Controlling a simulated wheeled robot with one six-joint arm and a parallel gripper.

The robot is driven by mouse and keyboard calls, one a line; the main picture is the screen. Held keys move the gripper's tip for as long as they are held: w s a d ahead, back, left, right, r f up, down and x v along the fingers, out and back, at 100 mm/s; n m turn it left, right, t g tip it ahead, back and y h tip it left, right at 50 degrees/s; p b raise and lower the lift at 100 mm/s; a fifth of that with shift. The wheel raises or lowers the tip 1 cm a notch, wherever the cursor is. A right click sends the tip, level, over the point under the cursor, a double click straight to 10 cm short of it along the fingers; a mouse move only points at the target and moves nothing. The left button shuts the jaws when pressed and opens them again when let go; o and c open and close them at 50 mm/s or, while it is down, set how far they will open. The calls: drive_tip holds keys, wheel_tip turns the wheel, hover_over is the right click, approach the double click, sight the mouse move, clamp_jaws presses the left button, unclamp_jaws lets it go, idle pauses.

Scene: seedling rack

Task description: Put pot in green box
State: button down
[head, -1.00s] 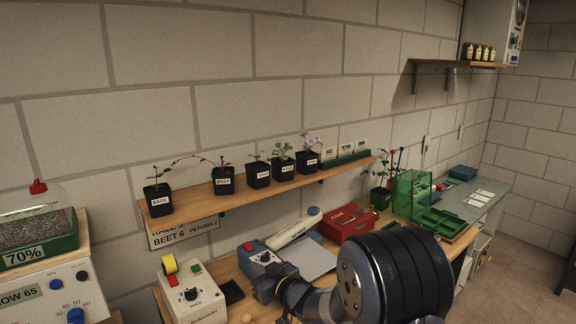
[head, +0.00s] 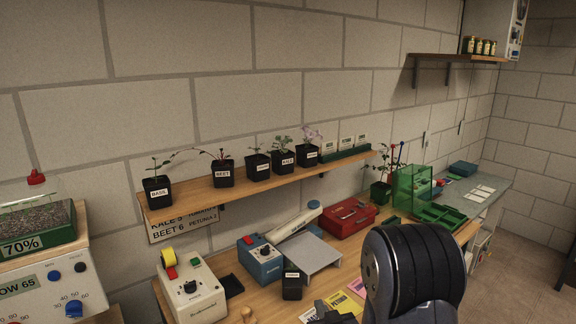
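A small black pot (head: 292,286) with a white label stands upright on the wooden bench, in front of the grey platform. No plant is clear in it, and its label is too small to read. A translucent green box (head: 403,196) stands at the bench's right part, with a low green tray (head: 442,215) beside it. Several labelled black pots with plants stand on the wall shelf, among them basil (head: 157,191) and beet (head: 222,175). My arm fills the lower right. A dark part of its end, probably my gripper (head: 336,314), shows at the bottom edge; its fingers are not clear.
A red box (head: 347,216), a blue device (head: 261,262), a grey platform (head: 312,254) and a cream device (head: 191,293) crowd the bench. Colored cards (head: 345,301) lie near my arm. A potted plant (head: 381,191) stands left of the green box.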

drive_tip(key=s+d+f+m+h, duration=0.3)
drive_tip(key=s+d+h, duration=0.15)
drive_tip(key=d, duration=0.25)
drive_tip(key=w+a+r+n+g+y+p, duration=0.1)
drive_tip(key=w+a+r+n+y, duration=0.3)
drive_tip(key=a, duration=0.4)
drive_tip(key=w+a+r+n+g+y, duration=0.1)
drive_tip(key=w+a+r+n+y, duration=0.1)
drive_tip(key=w+a+r+y, duration=0.45)
drive_tip(key=w+a+r+n+g+y+p, duration=0.1)
drive_tip(key=a+r+n+g, duration=0.15)
drive_tip(key=a, duration=0.75)
drive_tip(key=w+a+r+p, duration=0.1)
drive_tip(key=a+r, duration=0.3)
drive_tip(key=r, duration=0.6)
drive_tip(key=w+a+r+t+h, duration=0.1)
drive_tip(key=w+a+r, duration=0.3)
drive_tip(key=r, duration=0.7)
drive_tip(key=shift+w+m+p, duration=0.15)
drive_tip(key=shift+m+p, duration=0.2)
drive_tip(key=shift+d+t, duration=0.1)
drive_tip(key=shift+t, duration=0.15)
